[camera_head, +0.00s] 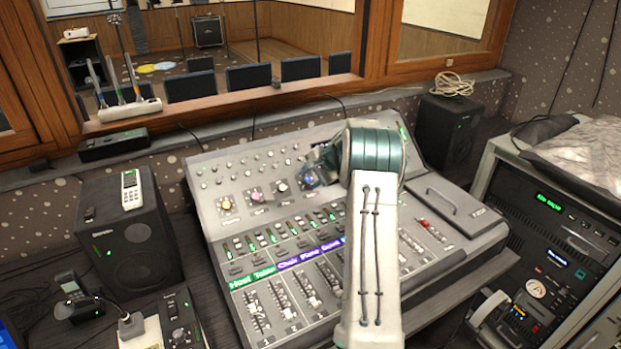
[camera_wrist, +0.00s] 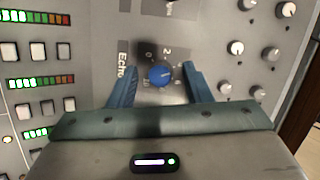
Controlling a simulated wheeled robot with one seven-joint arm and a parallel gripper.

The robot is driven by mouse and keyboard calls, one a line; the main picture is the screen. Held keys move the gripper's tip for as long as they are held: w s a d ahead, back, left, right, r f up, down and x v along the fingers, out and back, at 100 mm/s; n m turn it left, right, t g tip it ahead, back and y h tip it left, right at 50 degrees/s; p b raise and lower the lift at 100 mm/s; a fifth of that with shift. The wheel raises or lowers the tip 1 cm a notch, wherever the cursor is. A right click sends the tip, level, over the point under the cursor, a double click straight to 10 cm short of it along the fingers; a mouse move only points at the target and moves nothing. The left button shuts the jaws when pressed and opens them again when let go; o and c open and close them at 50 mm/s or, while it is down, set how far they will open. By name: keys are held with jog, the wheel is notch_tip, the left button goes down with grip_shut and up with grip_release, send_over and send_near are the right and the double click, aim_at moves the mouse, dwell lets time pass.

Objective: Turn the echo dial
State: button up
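The echo dial (camera_wrist: 160,76) is a round blue knob on the grey mixing console, with a printed scale and the label "Echo" beside it in the wrist view. My gripper (camera_wrist: 158,72) is open, with one blue finger on each side of the dial and a visible gap to both. Whether the fingertips are down at the dial's height I cannot tell. In the head view my gripper (camera_head: 318,165) is over the upper middle of the console (camera_head: 225,189), and my arm hides part of the panel. A bit of blue shows under the gripper there.
Small white knobs (camera_wrist: 236,47) are close by on the panel. Faders (camera_head: 280,298) line the console's front. Speakers (camera_head: 128,232) and a rack (camera_head: 545,245) flank it.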

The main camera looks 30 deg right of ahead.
jog(key=shift+r, duration=0.1)
jog(key=b+v, duration=0.2)
jog(key=v, duration=1.1)
jog(key=shift+s+r, duration=0.2)
jog(key=shift+r, duration=0.05)
jog(key=s+a+r+n+g+h, duration=0.1)
jog(key=s+a+r+n, duration=0.15)
jog(key=s+a, duration=0.55)
jog(key=s+a+r+n+g, duration=0.2)
jog(key=s+a+n, duration=0.2)
jog(key=a, duration=0.9)
jog(key=s+a+f+n, duration=0.1)
jog(key=s+a+n, duration=0.1)
jog(key=s, duration=0.5)
jog(key=s+a+f+n+h, duration=0.1)
jog(key=s+a+f+n, duration=0.1)
jog(key=s, duration=0.6)
jog(key=s+a+f+n+h, duration=0.1)
jog(key=s+a+f+n, duration=0.1)
jog(key=s+a+n, duration=0.2)
jog(key=s+a, duration=0.1)
jog(key=s, duration=0.2)
jog(key=shift+s+a+g, duration=0.2)
jog(key=shift+a+g, duration=0.1)
jog(key=shift+g, duration=0.1)
